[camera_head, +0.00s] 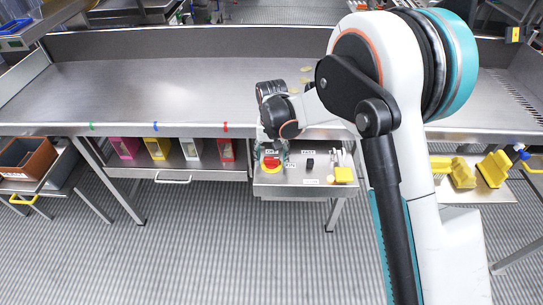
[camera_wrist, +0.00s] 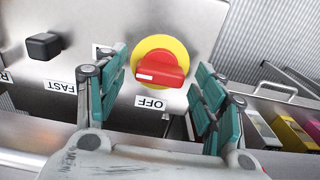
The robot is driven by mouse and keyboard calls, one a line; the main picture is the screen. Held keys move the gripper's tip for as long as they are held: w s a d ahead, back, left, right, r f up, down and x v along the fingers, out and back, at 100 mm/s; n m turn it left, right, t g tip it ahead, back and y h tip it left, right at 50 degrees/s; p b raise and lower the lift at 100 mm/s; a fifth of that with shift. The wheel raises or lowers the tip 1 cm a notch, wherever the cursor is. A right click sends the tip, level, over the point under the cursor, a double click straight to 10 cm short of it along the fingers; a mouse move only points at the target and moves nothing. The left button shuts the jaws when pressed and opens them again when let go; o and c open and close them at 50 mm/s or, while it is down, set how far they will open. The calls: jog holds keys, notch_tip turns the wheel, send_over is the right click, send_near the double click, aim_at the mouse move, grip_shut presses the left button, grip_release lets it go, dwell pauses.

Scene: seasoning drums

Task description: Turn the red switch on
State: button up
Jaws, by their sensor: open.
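The red switch (camera_wrist: 165,66) is a rotary handle on a round yellow plate (camera_wrist: 160,41), fixed to a grey metal panel (camera_wrist: 105,20). Its handle lies roughly crosswise in the wrist view, with a white mark near its left end. An upside-down OFF label (camera_wrist: 150,102) sits just below it in that view. In the head view the red switch (camera_head: 271,162) shows just below my gripper (camera_head: 272,150). In the wrist view my gripper (camera_wrist: 160,70) is open, its teal fingers on either side of the switch. Gaps show between fingers and handle.
A black square knob (camera_wrist: 43,45) with a FAST label (camera_wrist: 60,87) sits to the left on the panel. A long metal table (camera_head: 180,90) stands behind, with coloured bins (camera_head: 158,148) beneath.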

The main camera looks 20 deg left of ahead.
aim_at(272, 158)
notch_tip(272, 158, up, 12)
dwell(0.5)
dwell(0.3)
